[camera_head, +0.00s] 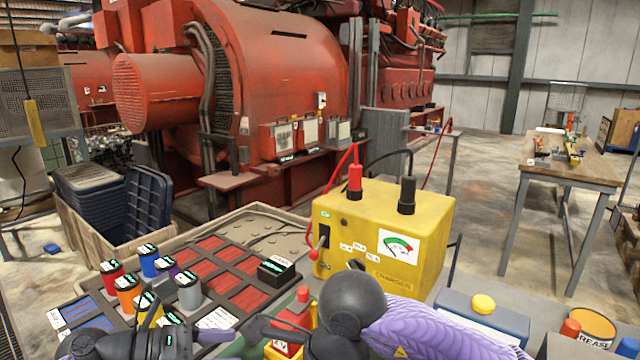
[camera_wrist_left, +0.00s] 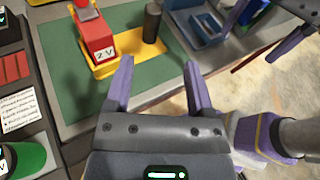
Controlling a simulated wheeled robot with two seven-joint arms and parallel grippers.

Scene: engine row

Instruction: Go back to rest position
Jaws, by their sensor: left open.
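My left gripper (camera_wrist_left: 158,80) is open and empty in the left wrist view, its two purple fingers spread apart above the green mat (camera_wrist_left: 150,93). In the head view it shows at the bottom left, with a purple finger near the front of the tray. A red block marked 2 V (camera_wrist_left: 97,38) on a yellow base stands on the mat beyond the fingers, apart from them. My right arm (camera_head: 430,325) comes in from the lower right of the head view, in front of the yellow charger. Its fingertips are not clear, so its jaw state is hidden.
The yellow charger (camera_head: 365,240) with red and black plugs stands at the table's middle. A compartment tray (camera_head: 200,285) with coloured cylinders lies to its left. A blue box with a yellow knob (camera_head: 484,304) and a grease can (camera_head: 592,328) are at the right. A black post (camera_wrist_left: 152,22) stands by the block.

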